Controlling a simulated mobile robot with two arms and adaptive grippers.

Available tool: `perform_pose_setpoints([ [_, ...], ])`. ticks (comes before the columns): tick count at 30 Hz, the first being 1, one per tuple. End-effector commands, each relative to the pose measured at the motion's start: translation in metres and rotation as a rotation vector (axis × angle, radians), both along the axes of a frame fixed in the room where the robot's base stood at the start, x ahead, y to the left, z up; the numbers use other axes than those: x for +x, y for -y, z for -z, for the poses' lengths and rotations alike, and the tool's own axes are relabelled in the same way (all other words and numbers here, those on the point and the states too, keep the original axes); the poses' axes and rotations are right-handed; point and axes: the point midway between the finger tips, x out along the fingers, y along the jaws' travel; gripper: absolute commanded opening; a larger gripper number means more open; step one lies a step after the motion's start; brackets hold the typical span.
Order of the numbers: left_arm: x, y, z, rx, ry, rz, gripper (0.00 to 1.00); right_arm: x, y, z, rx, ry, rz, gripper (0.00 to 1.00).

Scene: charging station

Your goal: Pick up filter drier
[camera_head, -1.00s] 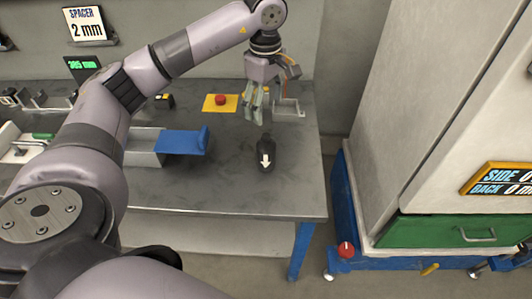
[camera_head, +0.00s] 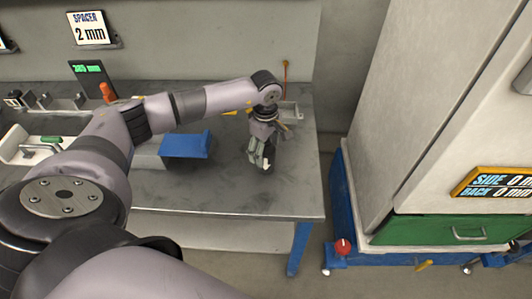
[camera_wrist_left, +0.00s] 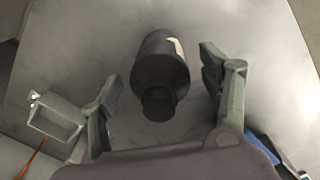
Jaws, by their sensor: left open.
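The filter drier (camera_wrist_left: 160,72) is a dark, bottle-shaped cylinder with a narrower neck and a pale mark on its side. It lies on the grey bench top, its neck toward my gripper's palm in the left wrist view. My left gripper (camera_head: 260,162) is low over it near the bench's right side and hides most of it in the head view. In the left wrist view the fingers of my left gripper (camera_wrist_left: 160,70) are spread, one on each side of the drier, with visible gaps. My right gripper is not in view.
A metal bracket (camera_head: 290,112) stands just behind the gripper; it also shows in the left wrist view (camera_wrist_left: 52,118). A blue-topped block (camera_head: 186,145) lies to the left. A white tray (camera_head: 20,148) is farther left. A cabinet with a green drawer (camera_head: 440,230) stands right of the bench.

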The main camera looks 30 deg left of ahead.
Motion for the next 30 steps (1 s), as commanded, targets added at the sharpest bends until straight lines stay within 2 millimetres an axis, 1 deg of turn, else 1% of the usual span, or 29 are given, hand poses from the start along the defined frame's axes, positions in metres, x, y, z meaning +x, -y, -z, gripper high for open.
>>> perform_pose_setpoints([
  [1,-0.0004,0.0010,0.0050,-0.001,-0.002,0.001,0.71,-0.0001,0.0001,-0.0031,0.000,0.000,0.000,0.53],
  [4,0.0000,0.0004,0.0113,0.000,0.000,0.000,0.71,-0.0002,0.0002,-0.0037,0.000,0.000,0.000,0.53],
  [11,0.0002,0.0003,0.0126,0.000,0.001,0.000,0.70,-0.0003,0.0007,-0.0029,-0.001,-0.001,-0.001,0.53],
  [30,0.0003,0.0003,0.0120,0.000,0.001,0.000,0.27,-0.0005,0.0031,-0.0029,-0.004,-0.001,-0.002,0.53],
])
